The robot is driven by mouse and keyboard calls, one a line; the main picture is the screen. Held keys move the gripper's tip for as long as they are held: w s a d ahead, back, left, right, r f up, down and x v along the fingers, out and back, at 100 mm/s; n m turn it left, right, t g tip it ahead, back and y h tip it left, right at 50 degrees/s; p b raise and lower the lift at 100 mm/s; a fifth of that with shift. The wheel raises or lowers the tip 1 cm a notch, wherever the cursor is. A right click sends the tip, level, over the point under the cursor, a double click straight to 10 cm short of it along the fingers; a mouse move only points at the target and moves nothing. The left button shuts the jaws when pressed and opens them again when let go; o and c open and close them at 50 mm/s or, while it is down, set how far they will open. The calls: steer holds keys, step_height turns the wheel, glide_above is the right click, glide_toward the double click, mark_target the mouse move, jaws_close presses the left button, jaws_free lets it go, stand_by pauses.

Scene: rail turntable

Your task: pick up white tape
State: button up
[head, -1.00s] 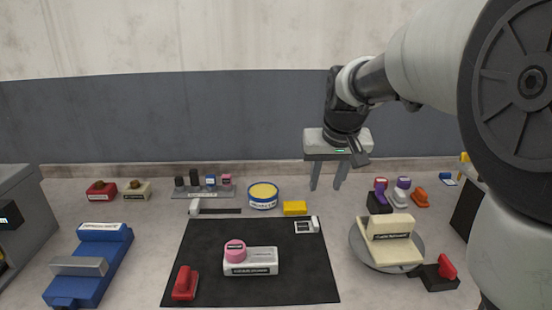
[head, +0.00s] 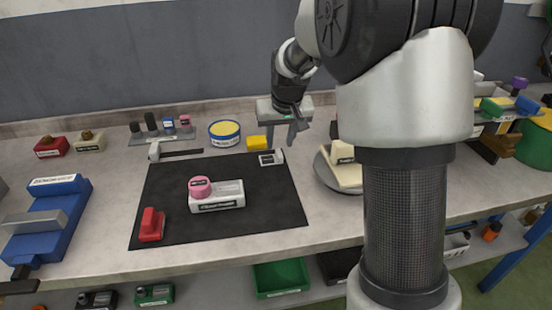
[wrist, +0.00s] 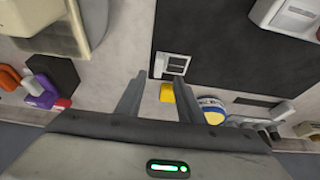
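I cannot single out a white tape with certainty. Small white pieces stand among purple, orange and red items at the left of the wrist view, one of them a white piece (wrist: 45,98). A white object with a dark window (head: 271,158) lies at the mat's back right corner; it also shows in the wrist view (wrist: 172,65). My gripper (head: 282,132) is open and empty, pointing down near a yellow block (head: 263,142). In the wrist view the yellow block (wrist: 167,93) appears between the fingertips, beyond them and not gripped.
A black mat (head: 215,222) holds a white labelled block with a pink roll (head: 201,187) and a red item (head: 151,225). A yellow-topped round tin (head: 224,133) is left of the yellow block. A cream block (head: 347,178) on a turntable is partly hidden by my arm.

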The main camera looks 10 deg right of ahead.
mark_target(279, 152)
steer(key=b+x, duration=0.1)
steer(key=x, duration=0.4)
steer(key=shift+d, duration=0.15)
jaws_close()
